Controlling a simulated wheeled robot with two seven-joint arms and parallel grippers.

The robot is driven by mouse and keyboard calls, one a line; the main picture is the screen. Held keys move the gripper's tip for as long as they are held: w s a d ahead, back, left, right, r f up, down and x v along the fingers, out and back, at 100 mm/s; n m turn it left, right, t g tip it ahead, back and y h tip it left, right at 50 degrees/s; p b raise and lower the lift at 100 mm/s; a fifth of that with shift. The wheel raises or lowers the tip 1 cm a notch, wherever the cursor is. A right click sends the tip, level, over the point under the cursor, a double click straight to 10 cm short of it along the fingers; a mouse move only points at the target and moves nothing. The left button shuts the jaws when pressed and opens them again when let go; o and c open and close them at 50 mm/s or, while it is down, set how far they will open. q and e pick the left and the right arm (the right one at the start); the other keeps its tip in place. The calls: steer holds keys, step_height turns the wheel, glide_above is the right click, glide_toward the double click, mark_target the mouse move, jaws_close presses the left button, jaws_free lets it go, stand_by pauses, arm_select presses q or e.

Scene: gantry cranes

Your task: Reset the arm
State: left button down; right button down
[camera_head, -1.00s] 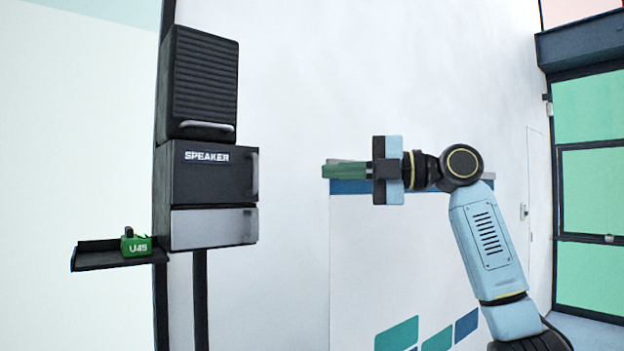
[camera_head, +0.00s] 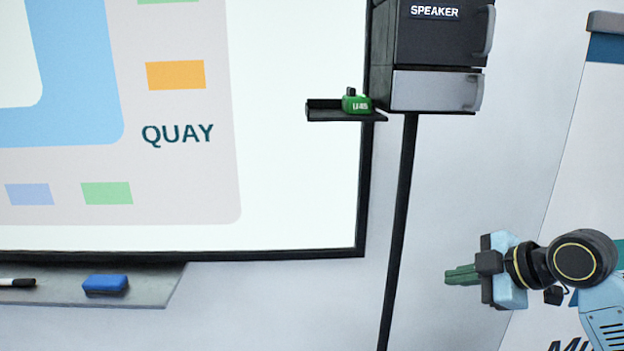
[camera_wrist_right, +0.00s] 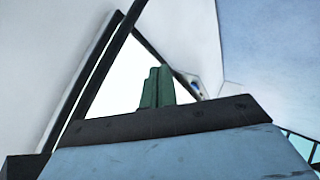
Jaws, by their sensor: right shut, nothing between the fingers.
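My right gripper (camera_head: 462,275) is at the lower right of the head view, its green fingers together and pointing left. Nothing is between them. In the right wrist view the green fingers (camera_wrist_right: 157,88) also lie side by side, with only wall and board behind them. The gripper is in free air, below and to the right of the speaker cabinet, apart from everything. My left gripper does not show in either view.
The dark speaker cabinet (camera_head: 437,45) stands on a thin black pole (camera_head: 401,220). A small shelf (camera_head: 340,115) beside it bears a green U45 item (camera_head: 355,101). A whiteboard (camera_head: 300,170) fills the left, with a blue eraser (camera_head: 105,285) and a marker (camera_head: 17,283) on its ledge.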

steer(key=s+a+f+m+g+h, duration=0.1)
steer(key=s+a+f+m, duration=0.15)
steer(key=s+f, duration=0.5)
steer(key=s+a+f+m+g+h, duration=0.15)
steer(key=s+f+m, duration=0.3)
steer(key=f, duration=0.55)
steer(key=s+f+m+g+h, duration=0.1)
steer(key=s+f+m+h, duration=0.2)
steer(key=s, duration=0.6)
steer(key=s+f+m+g, duration=0.1)
steer(key=s+f+m, duration=0.3)
steer(key=s, duration=0.5)
steer(key=s+f+g+b, duration=0.1)
steer(key=s+f+b, duration=0.2)
steer(key=f, duration=2.6)
steer(key=s+d+f+g+b, duration=0.1)
steer(key=s+d+f+b, duration=0.1)
steer(key=s+f, duration=1.3)
steer(key=shift+s+d+m+h, duration=0.3)
steer(key=shift+s+d+h, duration=0.05)
steer(key=shift+s, duration=0.05)
steer(key=shift+g, duration=0.25)
